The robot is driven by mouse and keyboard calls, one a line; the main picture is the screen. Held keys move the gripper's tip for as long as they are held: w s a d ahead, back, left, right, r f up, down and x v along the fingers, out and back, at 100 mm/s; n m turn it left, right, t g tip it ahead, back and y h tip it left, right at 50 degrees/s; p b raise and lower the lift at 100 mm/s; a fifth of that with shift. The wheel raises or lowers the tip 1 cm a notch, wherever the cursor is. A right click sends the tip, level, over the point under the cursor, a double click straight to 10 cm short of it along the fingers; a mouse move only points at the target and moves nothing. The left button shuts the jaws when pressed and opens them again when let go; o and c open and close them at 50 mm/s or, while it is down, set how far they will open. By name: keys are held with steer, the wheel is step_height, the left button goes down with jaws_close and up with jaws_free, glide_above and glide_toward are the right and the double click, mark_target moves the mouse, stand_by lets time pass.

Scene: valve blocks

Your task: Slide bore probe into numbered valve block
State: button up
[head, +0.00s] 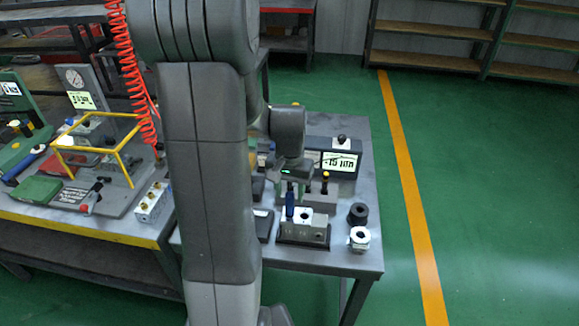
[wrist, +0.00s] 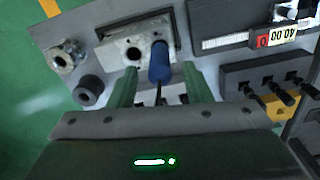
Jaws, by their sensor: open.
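The metal valve block (head: 312,230) sits in a dark holder at the table's front; its round dark bore shows in the wrist view (wrist: 118,49). The bore probe (head: 289,205) has a blue handle and stands about upright beside the bore in the head view. In the wrist view its blue handle (wrist: 161,62) overlaps the block's edge, with a thin dark shaft below. My gripper (head: 293,189) is open, its green fingers on either side of the probe, apart from it in the wrist view (wrist: 160,74). Where the shaft ends is hidden.
A black ring (head: 358,214) and a silver nut-like piece (head: 360,238) stand right of the block. A grey block (head: 321,202) with a yellow-topped plug is behind. A display box (head: 338,163) stands at the back. A yellow frame (head: 100,150) is on the left bench.

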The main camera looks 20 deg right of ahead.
mark_target(290, 212)
step_height(290, 212, up, 10)
steer(key=shift+f, duration=0.15)
stand_by(0.5)
step_height(290, 212, down, 14)
steer(key=shift+r+b, duration=0.25)
steer(key=shift+b, duration=0.3)
steer(key=shift+r+p, duration=0.35)
steer(key=shift+r, duration=0.05)
steer(key=shift+f, duration=0.15)
